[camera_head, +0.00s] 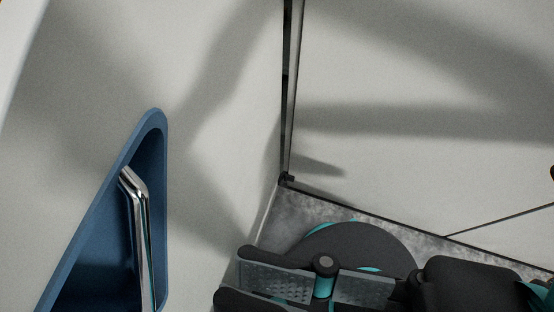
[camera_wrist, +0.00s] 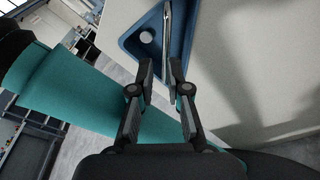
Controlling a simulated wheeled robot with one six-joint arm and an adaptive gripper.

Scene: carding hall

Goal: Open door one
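A pale grey panel (camera_head: 215,90) on the left has a blue recessed pocket (camera_head: 152,124) with a shiny metal bar handle (camera_head: 137,225) in it. I see no label, so I cannot tell if it is door one. In the wrist view the handle (camera_wrist: 167,28) and blue pocket (camera_wrist: 133,42) lie beyond my fingertips. My gripper (camera_wrist: 161,68) is open and empty, its fingers pointing toward the handle without holding it. In the head view my gripper (camera_head: 232,282) is at the bottom, to the right of the handle.
Another pale panel (camera_head: 420,90) stands on the right, meeting the left one at a dark upright edge (camera_head: 291,90). Grey floor (camera_head: 300,205) shows below. The wrist view shows more room and dark framed equipment (camera_wrist: 25,150) at the left.

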